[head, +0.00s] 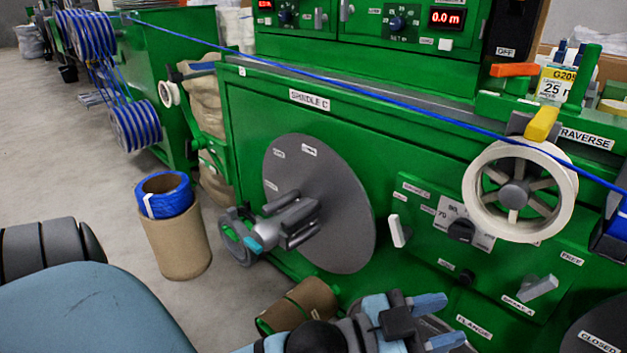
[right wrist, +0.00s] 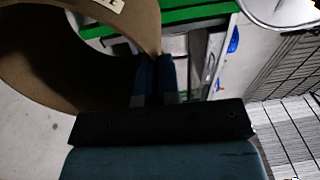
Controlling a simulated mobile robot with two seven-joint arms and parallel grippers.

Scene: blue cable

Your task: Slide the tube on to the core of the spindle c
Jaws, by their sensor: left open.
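Spindle C shows in the head view as a grey flange disc (head: 340,205) on the green machine, with a bare grey core (head: 290,220) sticking out towards me. My left gripper (head: 436,322) is open and empty at the bottom, below and right of the core. In the right wrist view a brown cardboard tube (right wrist: 60,60) with a pale label fills the upper left. My right gripper (right wrist: 157,80) has its dark blue fingers on either side of the tube's wall and appears shut on it. The head view does not clearly show my right gripper.
A brown roll (head: 310,297) lies low below the disc. A standing cardboard tube with a blue coil (head: 178,245) is on the floor at left. A blue cable (head: 380,103) runs taut across above.

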